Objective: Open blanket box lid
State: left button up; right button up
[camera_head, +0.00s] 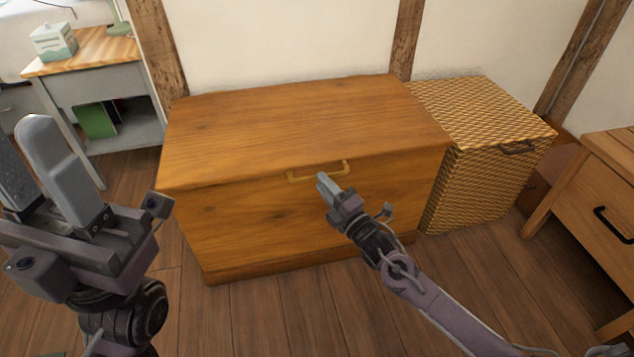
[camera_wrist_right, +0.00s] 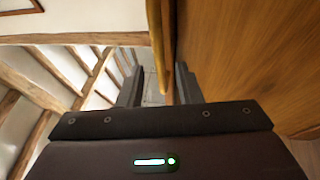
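The wooden blanket box (camera_head: 320,225) stands against the wall in the head view, its lid (camera_head: 290,125) lying flat and closed. A brass-coloured handle (camera_head: 318,172) sits at the upper front. My right gripper (camera_head: 325,182) is at the handle's front. In the right wrist view, its fingers (camera_wrist_right: 158,88) are apart, with the handle bar (camera_wrist_right: 156,45) running in between them; I see no clear contact. The box's wood (camera_wrist_right: 245,60) fills the right of that view. My left gripper (camera_head: 22,135) is raised at the left of the head view, its fingers apart and empty.
A woven wicker chest (camera_head: 480,180) stands close at the box's right. A wooden drawer unit (camera_head: 600,190) is at the far right. Bare floor (camera_head: 250,315) lies before the box.

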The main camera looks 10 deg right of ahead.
jog(key=shift+b+x, duration=0.45)
jog(key=shift+x, duration=1.25)
grip_shut()
